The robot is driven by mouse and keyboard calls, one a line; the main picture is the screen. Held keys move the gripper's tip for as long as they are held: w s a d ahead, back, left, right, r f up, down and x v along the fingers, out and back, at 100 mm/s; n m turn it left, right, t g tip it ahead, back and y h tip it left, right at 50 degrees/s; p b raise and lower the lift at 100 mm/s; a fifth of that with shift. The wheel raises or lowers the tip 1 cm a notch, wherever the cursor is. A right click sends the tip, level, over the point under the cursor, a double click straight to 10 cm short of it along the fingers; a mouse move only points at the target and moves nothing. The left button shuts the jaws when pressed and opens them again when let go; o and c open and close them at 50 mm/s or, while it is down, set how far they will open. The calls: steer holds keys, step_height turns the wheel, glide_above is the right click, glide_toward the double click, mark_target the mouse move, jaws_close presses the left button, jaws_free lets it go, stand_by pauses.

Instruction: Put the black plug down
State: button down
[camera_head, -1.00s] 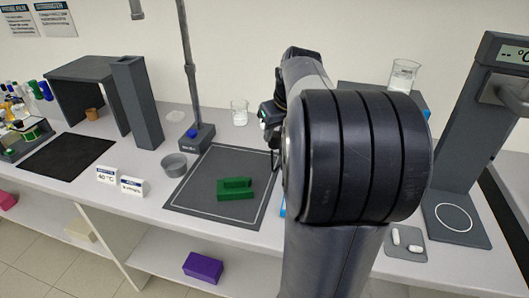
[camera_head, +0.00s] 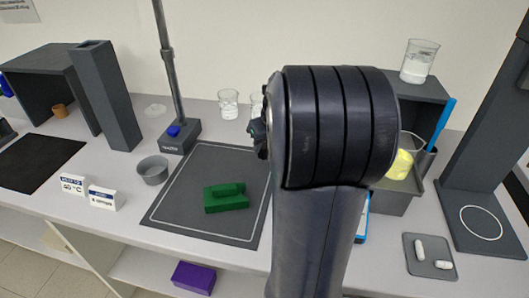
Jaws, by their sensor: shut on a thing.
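I cannot make out the black plug anywhere in the head view. My own large dark arm fills the middle of the picture and hides what is behind it. Only a small dark part of my arm's far end shows at the left edge of the big joint. My gripper's fingers are hidden behind the arm, so what is between them does not show. A dark grey mat (camera_head: 181,205) with a pale border line lies on the bench left of my arm. A green block piece (camera_head: 226,198) rests on it.
A grey bowl (camera_head: 153,170) and a stand base (camera_head: 173,138) border the mat. Glass beakers (camera_head: 229,103) stand behind it. Right of my arm are a grey bin (camera_head: 393,204) with a yellow item (camera_head: 401,164) and a small tray (camera_head: 417,267). The mat's front is clear.

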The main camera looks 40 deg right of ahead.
mark_target(266, 148)
steer(key=shift+f, duration=1.55)
steer(key=c, duration=1)
jaws_free()
steer(key=shift+f, duration=0.1)
steer(key=v, duration=1.2)
steer(key=shift+p, duration=0.4)
